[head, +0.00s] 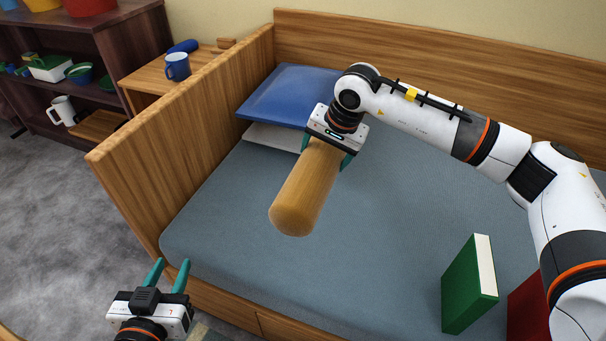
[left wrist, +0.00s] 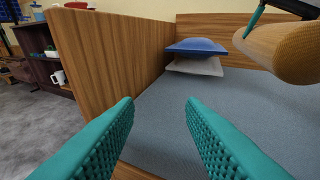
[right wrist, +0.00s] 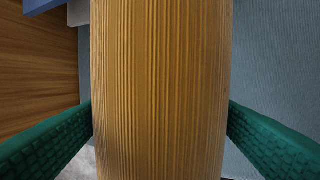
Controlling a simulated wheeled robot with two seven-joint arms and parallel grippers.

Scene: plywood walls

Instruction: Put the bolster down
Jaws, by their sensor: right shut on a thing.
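The bolster (head: 306,190) is a mustard-yellow ribbed cylinder. My right gripper (head: 329,158) is shut on it near its far end and holds it over the grey-blue mattress (head: 400,200). In the right wrist view the bolster (right wrist: 158,90) fills the middle, with a green finger on each side. It also shows at the upper right of the left wrist view (left wrist: 285,50), apart from the mattress. My left gripper (head: 169,276) is open and empty at the near edge of the bed; its teal fingers (left wrist: 160,125) stand wide apart in the left wrist view.
A blue pillow (head: 288,95) lies on a white one (head: 272,137) at the bed's far left corner. A green book (head: 466,285) and a red one (head: 527,308) stand at the near right. A wooden end panel (head: 190,130) bounds the bed. The mattress middle is clear.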

